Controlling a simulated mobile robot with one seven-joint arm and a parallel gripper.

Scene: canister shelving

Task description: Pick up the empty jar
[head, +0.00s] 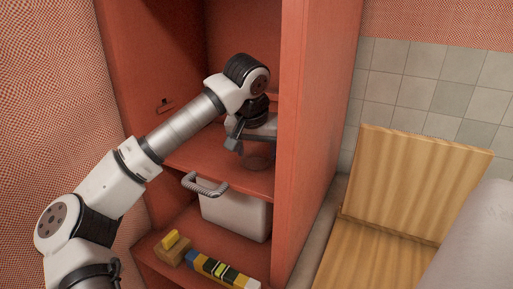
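A see-through, reddish-looking round object (258,161), likely the empty jar, stands on the middle shelf of the red cabinet, near the right side wall. Its outline is faint, and its upper part is hidden by my gripper. My gripper (236,147) is inside the cabinet, just above and to the left of this object, pointing downward. Whether the fingers are apart or touch the object cannot be told.
The red cabinet's right wall (318,130) stands close beside my gripper. Below the middle shelf (205,155) are a white bin (235,212) with a grey coiled handle (205,186), a wooden block with a yellow top (173,247) and a striped row of coloured pieces (222,271). A wooden chair (405,190) stands right.

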